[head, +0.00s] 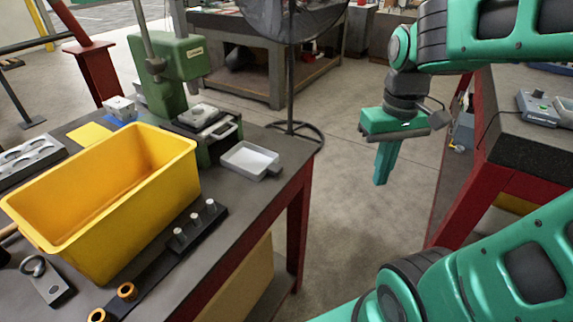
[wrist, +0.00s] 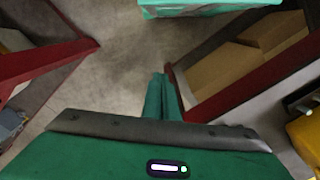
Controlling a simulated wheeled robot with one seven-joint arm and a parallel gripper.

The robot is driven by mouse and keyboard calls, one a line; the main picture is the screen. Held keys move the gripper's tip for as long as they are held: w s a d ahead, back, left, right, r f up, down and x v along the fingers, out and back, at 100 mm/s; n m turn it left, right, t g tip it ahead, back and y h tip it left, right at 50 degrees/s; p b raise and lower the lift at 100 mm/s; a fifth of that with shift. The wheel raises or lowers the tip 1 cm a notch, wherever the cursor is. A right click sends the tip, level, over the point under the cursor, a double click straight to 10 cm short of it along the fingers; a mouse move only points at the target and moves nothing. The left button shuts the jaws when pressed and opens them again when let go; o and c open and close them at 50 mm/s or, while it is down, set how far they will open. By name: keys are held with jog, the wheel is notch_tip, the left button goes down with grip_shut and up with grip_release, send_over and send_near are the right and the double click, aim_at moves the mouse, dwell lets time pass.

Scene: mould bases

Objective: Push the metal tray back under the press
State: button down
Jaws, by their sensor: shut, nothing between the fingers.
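The green press (head: 190,62) stands at the back of the left worktable. A shallow light-grey metal tray (head: 247,160) with a short tab handle lies flat near the table's right edge, in front and to the right of the press base. It is not beneath the press head. My gripper (head: 381,182) is shut and empty, fingers pointing down. It hangs over the floor gap, well right of the tray and touching nothing. In the wrist view its closed fingers (wrist: 158,80) show above the floor; I cannot make out the tray there.
A large yellow bin (head: 150,205) fills the table's middle. A black bar with several metal pegs (head: 180,240) lies in front of it. A block with a handle (head: 208,125) sits at the press base. A red-framed bench (head: 490,175) stands at right.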

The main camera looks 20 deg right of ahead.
jog(key=w+a+r+n, duration=0.2)
jog(key=w+a+n, duration=0.35)
jog(key=w, duration=0.25)
jog(key=n, duration=0.4)
send_near(286, 176)
jog(key=s+d+r, duration=0.2)
jog(key=s+r, duration=0.1)
jog(key=s, duration=0.1)
jog(key=f, duration=0.3)
jog(key=w+f, duration=0.1)
jog(key=f, duration=0.2)
jog(key=w+a+f, duration=0.1)
jog(key=f, duration=0.2)
jog(key=shift+w+f, duration=0.15)
jog(key=shift+w, duration=0.1)
jog(key=shift+w+a, duration=0.45)
jog(key=shift+w, duration=0.15)
jog(key=shift+w, duration=0.1)
